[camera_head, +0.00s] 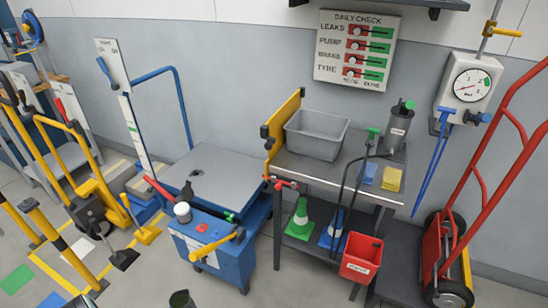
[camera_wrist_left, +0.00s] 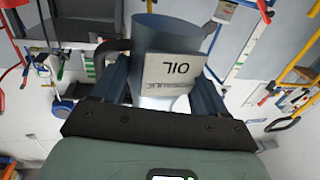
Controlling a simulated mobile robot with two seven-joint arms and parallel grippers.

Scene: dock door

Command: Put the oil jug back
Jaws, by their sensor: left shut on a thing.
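The oil jug (camera_wrist_left: 172,36) is a grey-blue cylinder with a dark handle at its left and a pale label that reads OIL upside down in the left wrist view. My left gripper (camera_wrist_left: 162,88) has a finger on each side of the jug and is shut on it. The label faces the camera between the fingers. In the head view neither of my grippers shows clearly. A dark round thing (camera_head: 182,299) is cut off by the bottom edge there, and I cannot tell what it is.
A workbench (camera_head: 310,169) holds a grey bin (camera_head: 317,134), a grey labelled canister (camera_head: 397,130) and blue and yellow blocks. Cones and a red bucket (camera_head: 361,257) are below. A blue lift cart (camera_head: 210,240) stands left, a red hand truck (camera_head: 432,250) right. Some floor is clear.

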